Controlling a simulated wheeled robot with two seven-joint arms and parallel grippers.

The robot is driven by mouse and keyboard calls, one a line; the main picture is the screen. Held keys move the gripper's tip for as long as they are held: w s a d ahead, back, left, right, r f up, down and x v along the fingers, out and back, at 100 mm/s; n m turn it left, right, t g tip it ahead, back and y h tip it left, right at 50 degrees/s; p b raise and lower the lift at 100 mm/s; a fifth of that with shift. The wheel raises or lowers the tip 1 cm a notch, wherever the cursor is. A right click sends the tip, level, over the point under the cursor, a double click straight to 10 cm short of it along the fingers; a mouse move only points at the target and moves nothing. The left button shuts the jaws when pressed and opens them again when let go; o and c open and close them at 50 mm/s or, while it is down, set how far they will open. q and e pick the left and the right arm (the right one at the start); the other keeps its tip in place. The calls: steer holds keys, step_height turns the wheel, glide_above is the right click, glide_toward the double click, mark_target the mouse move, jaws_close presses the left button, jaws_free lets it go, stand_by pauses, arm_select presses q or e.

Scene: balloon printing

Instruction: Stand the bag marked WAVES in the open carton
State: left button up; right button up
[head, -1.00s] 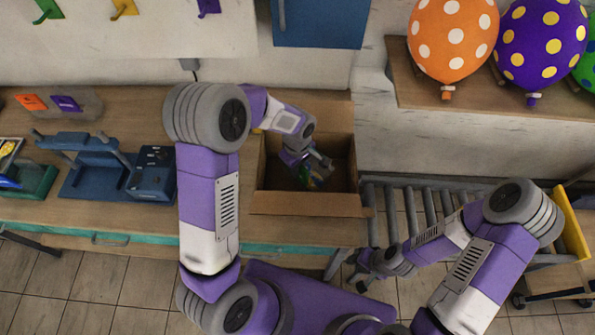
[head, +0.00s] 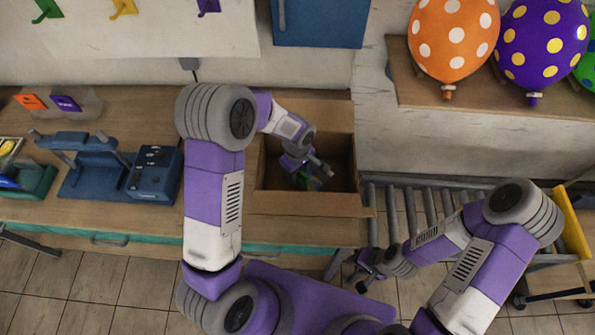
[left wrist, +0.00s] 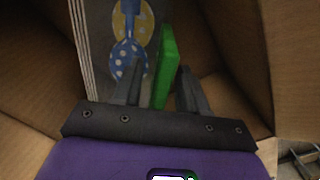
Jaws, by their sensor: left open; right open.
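The open carton (head: 300,203) stands on the worktable with its flaps spread. My left gripper (head: 322,176) is down inside it, open. In the left wrist view its fingers (left wrist: 159,68) stand on either side of an upright green strip (left wrist: 166,58), which looks like the top of a bag. A flat grey packet printed with yellow and blue dotted balloons (left wrist: 100,40) stands beside it against the carton wall. I cannot read WAVES on anything. My right gripper (head: 362,278) is open and empty, low beside the roller conveyor.
A blue press (head: 152,174) and a green tray (head: 38,182) are on the table to the left. A clear pouch with orange and purple labels (head: 67,103) lies behind them. The roller conveyor (head: 428,205) is right of the carton. Balloons (head: 453,40) stand on a shelf.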

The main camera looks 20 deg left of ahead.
arm_select(q)
steer(key=shift+r, duration=0.25)
step_height(320, 180, up, 12)
steer(key=shift+f+p, duration=0.1)
steer(key=shift+p, duration=0.2)
stand_by(0.3)
